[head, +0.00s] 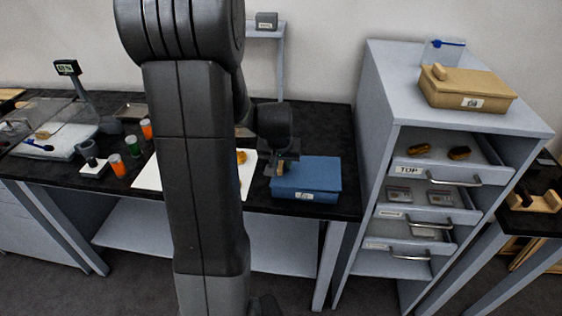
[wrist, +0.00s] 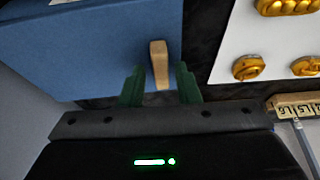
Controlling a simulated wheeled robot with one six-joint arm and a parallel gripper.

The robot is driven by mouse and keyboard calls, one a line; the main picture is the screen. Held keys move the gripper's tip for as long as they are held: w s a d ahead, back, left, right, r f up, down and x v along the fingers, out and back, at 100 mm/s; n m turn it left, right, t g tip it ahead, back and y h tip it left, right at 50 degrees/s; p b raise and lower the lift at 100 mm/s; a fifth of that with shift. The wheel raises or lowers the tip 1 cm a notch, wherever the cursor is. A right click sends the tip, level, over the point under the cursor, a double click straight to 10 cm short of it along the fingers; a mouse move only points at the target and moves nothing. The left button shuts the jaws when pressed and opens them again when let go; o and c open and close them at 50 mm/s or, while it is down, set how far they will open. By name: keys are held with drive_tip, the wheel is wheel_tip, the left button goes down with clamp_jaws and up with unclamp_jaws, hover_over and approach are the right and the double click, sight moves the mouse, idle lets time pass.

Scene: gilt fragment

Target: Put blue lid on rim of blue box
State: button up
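The blue lid (head: 308,170) appears as the flat top of the blue box (head: 310,192), at the right end of the black bench. I cannot tell whether it sits fully on the rim. In the wrist view the blue lid (wrist: 90,50) fills the upper left, with a wooden handle (wrist: 158,60) near its right side. My gripper (wrist: 160,82) is open, its green fingers on either side of the handle's near end, with small gaps showing. In the head view my gripper (head: 284,165) is at the lid's left end, partly hidden by my arm.
A white sheet (wrist: 270,40) with golden pieces lies beside the box. A grey cabinet (head: 385,85) with open drawers stands right, a tan box (head: 465,95) on top.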

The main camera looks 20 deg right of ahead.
drive_tip(key=shift+o, duration=0.4)
drive_tip(key=shift+r, duration=0.1)
drive_tip(key=v, duration=1.2)
drive_tip(key=x, duration=1.2)
drive_tip(key=shift+w+r, duration=0.1)
drive_tip(key=shift+r, duration=1.05)
